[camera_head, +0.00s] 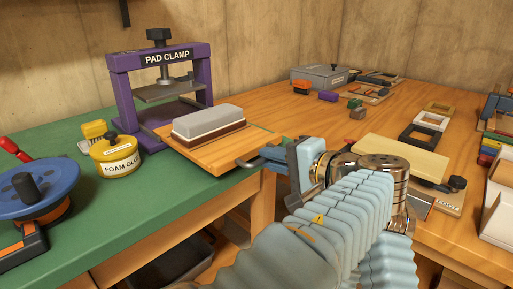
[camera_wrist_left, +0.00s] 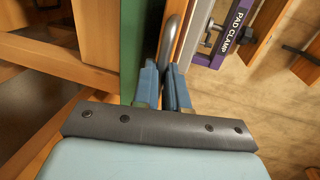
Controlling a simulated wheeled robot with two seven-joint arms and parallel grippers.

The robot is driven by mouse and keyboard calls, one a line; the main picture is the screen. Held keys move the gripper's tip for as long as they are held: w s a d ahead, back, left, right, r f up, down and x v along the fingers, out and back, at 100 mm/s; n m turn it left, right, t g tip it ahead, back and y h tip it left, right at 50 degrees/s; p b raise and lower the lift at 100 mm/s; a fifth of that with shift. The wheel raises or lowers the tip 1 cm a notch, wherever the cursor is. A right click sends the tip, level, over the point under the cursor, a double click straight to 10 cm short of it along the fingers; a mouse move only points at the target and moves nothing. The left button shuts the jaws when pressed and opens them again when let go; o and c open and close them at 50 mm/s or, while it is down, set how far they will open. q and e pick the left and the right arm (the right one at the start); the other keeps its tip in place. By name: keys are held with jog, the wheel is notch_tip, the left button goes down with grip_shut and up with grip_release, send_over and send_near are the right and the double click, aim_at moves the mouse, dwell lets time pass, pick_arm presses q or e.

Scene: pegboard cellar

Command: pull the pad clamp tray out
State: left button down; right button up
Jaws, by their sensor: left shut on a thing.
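The pad clamp (camera_head: 204,75) is a purple press with a grey plate and a top screw, standing on the green mat; its labelled bar (camera_wrist_left: 236,30) also shows in the left wrist view. Its wooden tray (camera_head: 192,152) sticks out in front of the frame toward the table's front edge. A grey and brown block (camera_head: 208,124) lies on the tray, in front of the press plate. My left gripper (camera_head: 262,160) is shut on the tray's grey metal handle (camera_head: 245,164). In the left wrist view the handle (camera_wrist_left: 170,45) stands between the blue fingers (camera_wrist_left: 164,75).
A yellow foam glue can (camera_head: 115,158) and a blue wheel (camera_head: 38,190) stand left of the clamp. A grey box (camera_head: 319,77) and small blocks lie at the back. A pale yellow board (camera_head: 400,158) lies right of my arm.

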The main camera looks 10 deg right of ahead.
pick_arm(q)
jog(key=shift+s+d, duration=0.4)
jog(key=shift+s, duration=0.1)
jog(key=c, duration=1.2)
grip_release()
jog(key=p+v, duration=0.1)
jog(key=v, duration=1.2)
jog(key=shift+s+d+r+p, duration=0.1)
jog(key=shift+s+d+p, duration=0.1)
jog(key=shift+s+p, duration=0.15)
